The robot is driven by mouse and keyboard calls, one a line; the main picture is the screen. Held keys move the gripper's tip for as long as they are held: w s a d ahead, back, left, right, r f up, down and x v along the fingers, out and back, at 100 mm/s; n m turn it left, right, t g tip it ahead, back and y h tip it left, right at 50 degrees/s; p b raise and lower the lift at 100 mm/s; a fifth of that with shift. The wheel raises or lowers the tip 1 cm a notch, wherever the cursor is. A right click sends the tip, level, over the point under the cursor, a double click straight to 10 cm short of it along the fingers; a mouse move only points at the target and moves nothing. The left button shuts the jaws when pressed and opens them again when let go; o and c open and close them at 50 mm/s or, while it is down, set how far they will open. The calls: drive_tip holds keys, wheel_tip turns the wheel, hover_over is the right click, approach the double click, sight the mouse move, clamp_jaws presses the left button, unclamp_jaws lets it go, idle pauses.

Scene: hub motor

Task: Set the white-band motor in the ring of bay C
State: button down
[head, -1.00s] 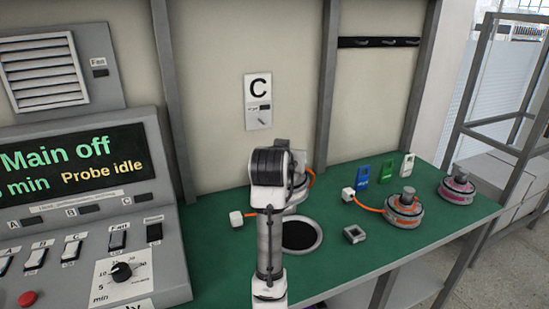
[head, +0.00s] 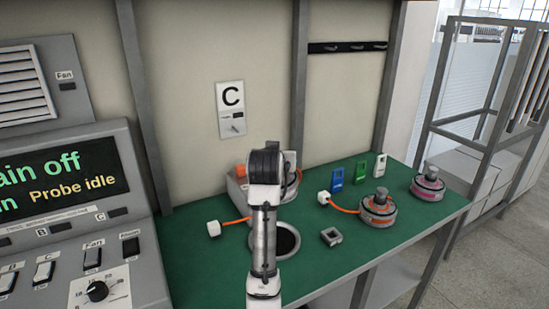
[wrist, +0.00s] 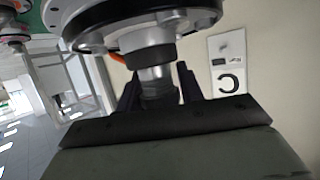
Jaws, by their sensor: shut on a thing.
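In the wrist view my gripper (wrist: 158,92) is shut on the metal shaft of a round motor. In the head view my arm hides the gripper and most of the motor. The bay C ring (head: 298,241) is a pale rim around a dark opening in the green bench, partly covered by my arm. The bay C sign (head: 231,97) is on the wall behind and also shows in the wrist view (wrist: 229,62).
An orange-band motor (head: 378,212) and a magenta-band motor (head: 427,188) stand on the right of the green bench (head: 345,275). A small grey square part (head: 331,237) lies beside the ring. A white plug (head: 213,229) on an orange cable is left of my arm. The control console (head: 75,190) stands left.

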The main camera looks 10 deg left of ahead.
drive_tip(key=shift+r, duration=0.1)
wheel_tip(320, 180, down, 15)
drive_tip(key=b, duration=0.7)
drive_tip(key=shift+r+b, duration=0.15)
drive_tip(key=shift+b, duration=0.25)
idle(0.4)
drive_tip(key=shift+s+f, duration=0.1)
drive_tip(key=shift+f, duration=0.65)
drive_tip(key=shift+f, duration=0.1)
drive_tip(key=shift+f+b, duration=0.3)
drive_tip(key=shift+f, duration=0.1)
drive_tip(key=shift+f+b, duration=0.3)
drive_tip(key=shift+f, duration=0.3)
idle(0.4)
